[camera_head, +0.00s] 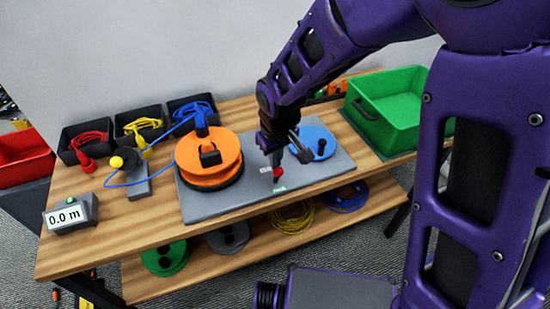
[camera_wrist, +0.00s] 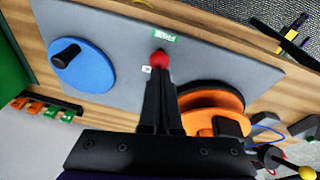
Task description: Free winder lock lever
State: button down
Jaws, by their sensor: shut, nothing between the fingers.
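The winder's lock lever shows as a red knob (camera_head: 278,173) at the front middle of the grey base plate (camera_head: 225,205). A green label (camera_head: 279,189) lies in front of it and a small white label (camera_head: 265,170) beside it. In the wrist view the red knob (camera_wrist: 160,59) is right at the tips of my gripper (camera_wrist: 163,78). The fingers are shut with nothing between them; I cannot tell whether they touch the knob. The lever's arm is hidden. The orange drum (camera_head: 208,150) is left of my gripper, the blue crank disc (camera_head: 318,145) right.
Black bins of red, yellow and blue cable (camera_head: 190,107) stand at the back left. A blue cable runs from the drum area past a yellow-knobbed device (camera_head: 117,162). A display (camera_head: 66,216) reads 0.0 m. A green crate (camera_head: 385,118) stands right. Coils lie on the lower shelf (camera_head: 225,262).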

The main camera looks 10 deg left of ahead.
jog(key=shift+r+p, duration=0.6)
jog(key=shift+r, duration=0.15)
jog(key=shift+r, duration=0.1)
jog(key=shift+w+a+r, duration=0.1)
jog(key=shift+r, duration=0.2)
jog(key=s+d+r+p, duration=0.2)
jog(key=s+r+p, duration=0.4)
jog(key=s+r, duration=0.1)
jog(key=shift+d+r+p, duration=0.35)
jog(key=shift+d+r, duration=0.05)
jog(key=shift+r, duration=0.3)
